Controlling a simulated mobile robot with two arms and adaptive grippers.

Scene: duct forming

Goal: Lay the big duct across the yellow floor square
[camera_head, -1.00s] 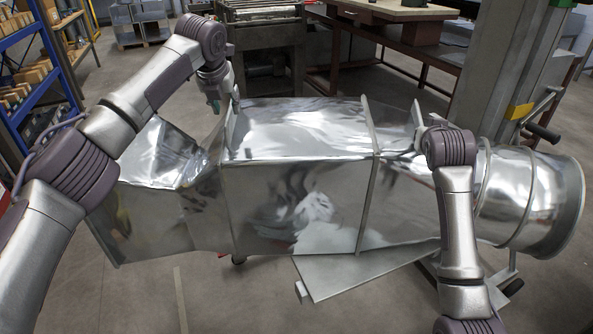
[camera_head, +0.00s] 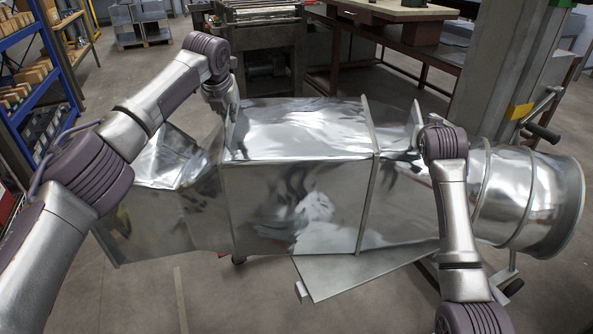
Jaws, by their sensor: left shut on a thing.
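The big duct (camera_head: 295,195) is shiny sheet metal. It has a square middle section with raised flanges, a bent section at the left and a round end (camera_head: 545,200) at the right. It lies level across the view, raised above the floor on a support. My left gripper (camera_head: 231,113) is shut on the duct's left flange at its upper back edge. My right gripper (camera_head: 408,153) is at the flange near the round end, mostly hidden by its own wrist, so its jaws do not show. The yellow floor square does not show.
A flat metal plate (camera_head: 365,270) juts out under the duct. A grey column (camera_head: 505,75) with a handle stands behind the right end. A workbench (camera_head: 385,12), a metal cart (camera_head: 265,50) and blue shelving (camera_head: 50,75) stand further back. The front floor is clear.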

